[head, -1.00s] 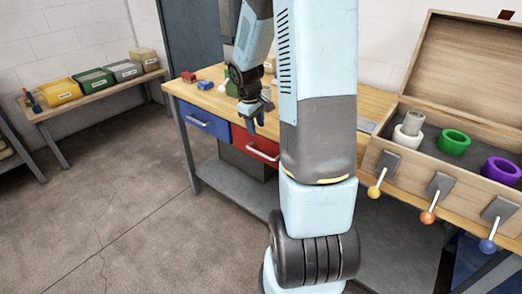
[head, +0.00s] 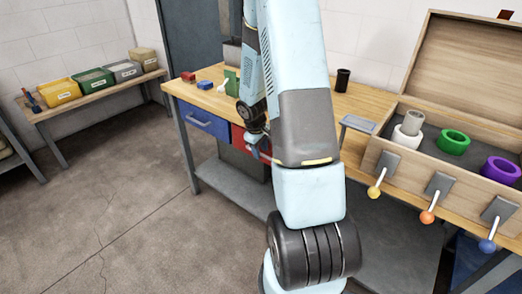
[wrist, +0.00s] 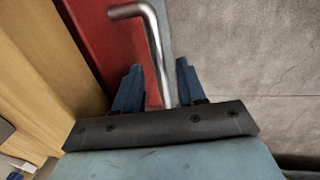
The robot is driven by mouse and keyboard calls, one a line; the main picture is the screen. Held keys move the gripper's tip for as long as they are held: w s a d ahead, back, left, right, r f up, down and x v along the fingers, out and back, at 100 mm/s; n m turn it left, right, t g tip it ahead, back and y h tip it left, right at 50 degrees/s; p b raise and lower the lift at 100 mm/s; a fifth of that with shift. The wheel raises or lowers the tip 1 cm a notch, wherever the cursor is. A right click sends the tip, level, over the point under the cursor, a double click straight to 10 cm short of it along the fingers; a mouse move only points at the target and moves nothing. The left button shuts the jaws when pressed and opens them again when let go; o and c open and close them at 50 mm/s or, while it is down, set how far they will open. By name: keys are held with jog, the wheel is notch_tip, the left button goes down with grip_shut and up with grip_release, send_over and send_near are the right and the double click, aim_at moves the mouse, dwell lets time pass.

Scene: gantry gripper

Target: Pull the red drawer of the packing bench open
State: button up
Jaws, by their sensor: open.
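The red drawer (head: 238,138) is in the front of the packing bench (head: 350,98), mostly hidden behind my arm in the head view. Its red front (wrist: 98,38) and bent metal bar handle (wrist: 154,48) show close up in the wrist view. My gripper (wrist: 158,72) is open, with one blue finger on each side of the handle bar. The bar runs down between the fingers towards the palm, and I cannot tell whether either finger touches it. In the head view my gripper (head: 262,152) is low at the drawer front, partly hidden by my arm.
A blue drawer (head: 203,120) is left of the red one. An open wooden box (head: 465,175) with rings and several levers stands on the right. Small blocks and a dark cup (head: 342,78) are on the bench top. The floor (head: 110,215) at left is clear.

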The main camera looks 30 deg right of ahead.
jog(key=shift+f, duration=0.2)
jog(key=shift+c, duration=0.3)
grip_shut()
jog(key=shift+d, duration=0.2)
dwell(0.3)
